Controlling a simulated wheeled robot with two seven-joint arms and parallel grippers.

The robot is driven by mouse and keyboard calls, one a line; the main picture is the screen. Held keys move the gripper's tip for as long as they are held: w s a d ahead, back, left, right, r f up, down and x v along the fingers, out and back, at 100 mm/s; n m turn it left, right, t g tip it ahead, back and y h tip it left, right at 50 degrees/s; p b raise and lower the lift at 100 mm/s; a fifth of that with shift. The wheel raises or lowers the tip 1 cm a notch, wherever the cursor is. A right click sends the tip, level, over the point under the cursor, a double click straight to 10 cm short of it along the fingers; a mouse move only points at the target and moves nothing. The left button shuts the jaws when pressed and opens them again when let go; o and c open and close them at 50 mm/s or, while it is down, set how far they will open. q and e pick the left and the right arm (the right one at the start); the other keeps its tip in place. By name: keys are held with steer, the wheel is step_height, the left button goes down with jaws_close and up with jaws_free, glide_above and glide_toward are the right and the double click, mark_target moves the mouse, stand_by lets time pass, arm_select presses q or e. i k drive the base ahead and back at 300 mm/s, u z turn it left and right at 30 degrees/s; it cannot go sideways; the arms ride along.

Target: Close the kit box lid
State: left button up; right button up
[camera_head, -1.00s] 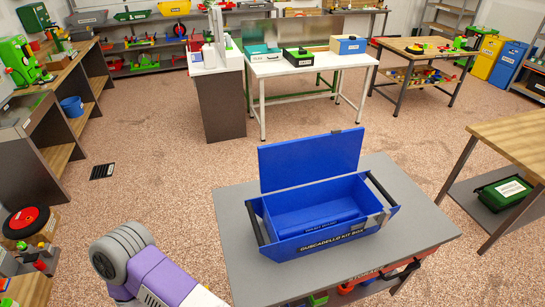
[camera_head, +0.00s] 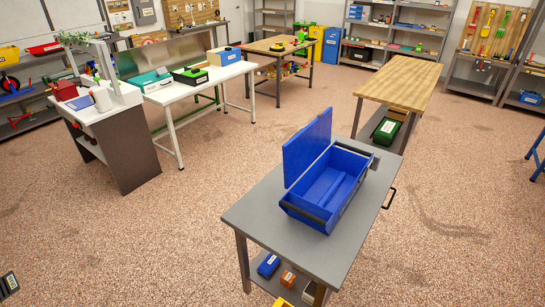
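The blue kit box (camera_head: 326,186) stands on a grey steel toolchest top (camera_head: 262,213), right of centre in the head view. Its flat blue lid (camera_head: 307,147) stands up, open, on the box's left side. The inside of the box shows, with a long blue divider or bar in it. A dark handle (camera_head: 304,211) runs along the near end.
Below the grey top is a shelf with a blue box (camera_head: 268,265) and other small items. A wooden-topped table (camera_head: 402,82) stands behind to the right. A white table (camera_head: 200,88) stands at the back left. Open floor lies around the toolchest.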

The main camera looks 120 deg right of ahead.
mark_target(304, 148)
steer(key=z, duration=0.1)
steer(key=i, duration=0.4)
steer(key=z, duration=2.45)
steer(key=i, duration=2.35)
steer(key=z, duration=2.2)
steer(key=i, duration=0.6)
steer(key=z, duration=0.05)
